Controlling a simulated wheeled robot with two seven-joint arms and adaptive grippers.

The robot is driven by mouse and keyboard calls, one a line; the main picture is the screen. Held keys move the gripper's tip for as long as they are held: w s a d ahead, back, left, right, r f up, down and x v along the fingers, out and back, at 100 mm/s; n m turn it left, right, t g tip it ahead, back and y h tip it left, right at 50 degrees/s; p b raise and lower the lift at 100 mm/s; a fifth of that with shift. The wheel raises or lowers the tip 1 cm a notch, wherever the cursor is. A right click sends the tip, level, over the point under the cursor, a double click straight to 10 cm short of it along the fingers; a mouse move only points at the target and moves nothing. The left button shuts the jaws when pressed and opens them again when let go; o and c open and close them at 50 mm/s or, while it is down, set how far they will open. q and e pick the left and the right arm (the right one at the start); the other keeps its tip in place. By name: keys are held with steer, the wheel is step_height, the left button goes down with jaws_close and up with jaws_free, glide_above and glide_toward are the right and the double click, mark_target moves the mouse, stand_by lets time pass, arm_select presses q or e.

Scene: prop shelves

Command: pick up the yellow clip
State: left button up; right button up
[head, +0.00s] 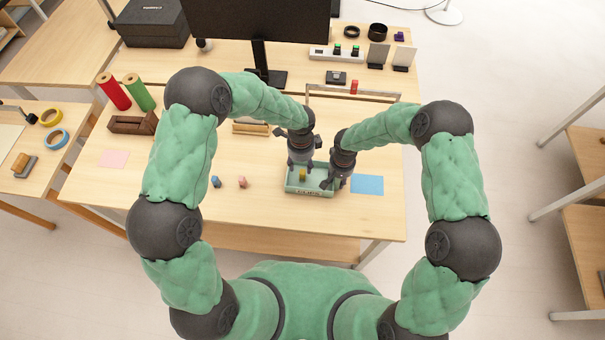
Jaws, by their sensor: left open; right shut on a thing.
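The yellow clip (303,174) is a small yellow piece inside a green tray (309,193) with lettering on its front wall. The tray stands near the table's front edge. My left gripper (300,172) is open, pointing down over the tray just above the clip, and partly hides it. Whether its fingers touch the clip is too small to tell. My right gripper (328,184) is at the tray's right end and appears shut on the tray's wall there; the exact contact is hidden.
A blue clip (215,181) and a pink clip (242,182) lie on the table left of the tray. A blue sheet (367,184) lies to its right, a pink sheet (114,159) far left. A monitor (258,22) and a low frame (354,91) stand behind.

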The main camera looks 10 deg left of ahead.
mark_target(303, 172)
arm_select(q)
steer(key=shift+s+d+f, duration=0.1)
steer(key=shift+d+f, duration=0.05)
steer(key=shift+f, duration=1.3)
steer(key=shift+d+f, duration=0.1)
steer(key=shift+f, duration=1.3)
steer(key=c, duration=1)
